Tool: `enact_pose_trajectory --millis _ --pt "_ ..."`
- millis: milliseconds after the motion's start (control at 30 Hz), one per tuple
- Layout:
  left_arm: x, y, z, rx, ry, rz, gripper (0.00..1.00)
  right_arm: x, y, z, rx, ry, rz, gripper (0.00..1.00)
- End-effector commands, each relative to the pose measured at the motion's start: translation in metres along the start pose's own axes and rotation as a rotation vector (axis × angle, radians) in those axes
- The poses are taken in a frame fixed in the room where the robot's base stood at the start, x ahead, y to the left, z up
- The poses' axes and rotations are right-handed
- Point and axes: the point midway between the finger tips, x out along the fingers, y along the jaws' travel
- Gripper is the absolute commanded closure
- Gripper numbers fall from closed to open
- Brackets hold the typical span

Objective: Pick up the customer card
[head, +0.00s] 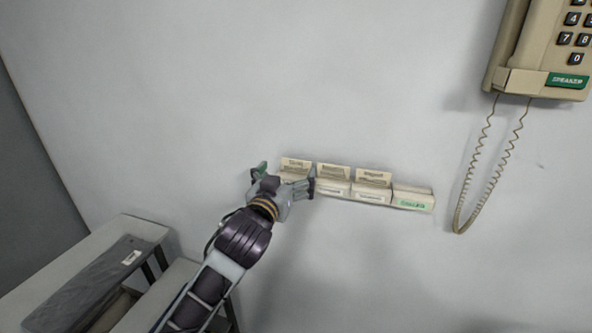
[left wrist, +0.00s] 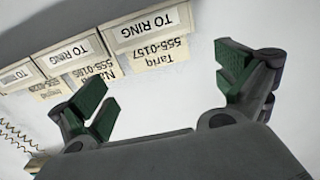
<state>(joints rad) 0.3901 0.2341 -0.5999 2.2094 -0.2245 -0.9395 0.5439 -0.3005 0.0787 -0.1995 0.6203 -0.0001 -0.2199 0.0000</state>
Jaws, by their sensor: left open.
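Three cream customer cards stand in a row of small white wall holders. The left card (head: 296,162), middle card (head: 333,171) and right card (head: 373,176) show in the head view. In the left wrist view the row is upside down: a card reading Tariq 555-0157 (left wrist: 163,60) is nearest, in a holder labelled TO RING (left wrist: 150,28), with another card (left wrist: 97,72) beside it. My left gripper (head: 284,180) is open in front of the left holder, partly hiding it. Its green-padded fingers (left wrist: 168,98) are spread below the Tariq card, with no card between them. My right gripper is not in view.
A fourth holder with a green label (head: 413,199) ends the row and shows no card. A beige telephone (head: 545,50) with a hanging coiled cord is at the upper right. Grey shelving (head: 140,226) stands at lower left. The wall around the row is bare.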

Motion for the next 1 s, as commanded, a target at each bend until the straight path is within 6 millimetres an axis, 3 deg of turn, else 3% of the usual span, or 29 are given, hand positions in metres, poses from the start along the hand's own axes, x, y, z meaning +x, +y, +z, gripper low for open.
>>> enact_pose_trajectory --millis 533,1000 --pt "0.006 0.000 -0.001 0.001 0.000 0.001 0.00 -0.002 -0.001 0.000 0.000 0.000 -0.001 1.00" --pt "0.044 0.001 -0.007 0.001 -0.001 0.000 0.00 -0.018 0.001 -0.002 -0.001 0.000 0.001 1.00"
